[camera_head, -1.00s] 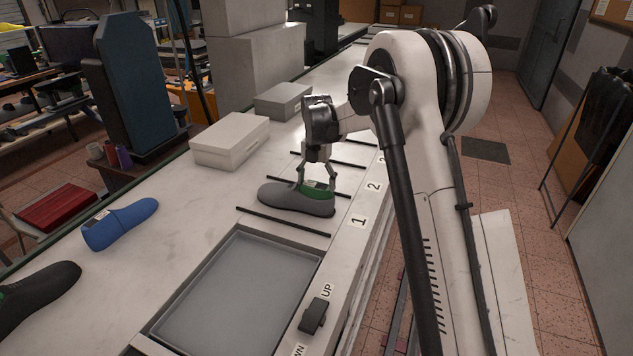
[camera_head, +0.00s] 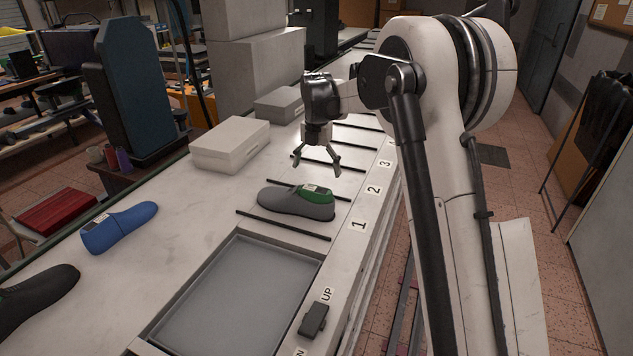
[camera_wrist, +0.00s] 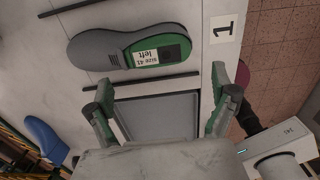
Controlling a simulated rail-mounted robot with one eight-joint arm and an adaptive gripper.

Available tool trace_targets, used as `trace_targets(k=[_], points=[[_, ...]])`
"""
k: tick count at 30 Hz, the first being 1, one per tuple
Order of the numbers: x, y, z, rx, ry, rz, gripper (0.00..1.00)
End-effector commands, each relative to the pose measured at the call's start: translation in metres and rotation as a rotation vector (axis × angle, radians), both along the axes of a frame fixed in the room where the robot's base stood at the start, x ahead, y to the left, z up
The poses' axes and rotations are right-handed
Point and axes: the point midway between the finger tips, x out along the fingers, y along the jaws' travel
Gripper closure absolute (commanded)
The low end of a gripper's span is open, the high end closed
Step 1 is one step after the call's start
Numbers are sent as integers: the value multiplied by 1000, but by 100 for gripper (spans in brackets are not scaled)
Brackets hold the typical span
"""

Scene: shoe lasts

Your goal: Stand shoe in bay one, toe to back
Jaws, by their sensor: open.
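The grey shoe (camera_head: 290,204) with a green heel part and a white label stands sole down in bay one, between two black divider strips, beside the number 1 (camera_head: 358,226). Its toe points left, away from the numbered edge. The wrist view shows the shoe (camera_wrist: 100,50) clear of both strips, its label reading "size 41 left". My gripper (camera_head: 317,168) is open and empty, raised above and beyond the shoe, fingers pointing down and apart from it. Its fingers also show in the wrist view (camera_wrist: 165,100).
A blue shoe (camera_head: 120,226) and a dark shoe (camera_head: 38,298) lie on the bench at left. A recessed grey tray (camera_head: 235,295) is in front, beside an UP switch (camera_head: 313,320). Pale boxes (camera_head: 230,145) stand behind. The further bays look empty.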

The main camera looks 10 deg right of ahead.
Motion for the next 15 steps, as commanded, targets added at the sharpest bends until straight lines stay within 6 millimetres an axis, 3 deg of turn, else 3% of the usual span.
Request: trace_targets(k=[6, 15], points=[[0, 0, 37, 0, 0, 0, 8], [-6, 0, 62, 0, -10, -37, 8]])
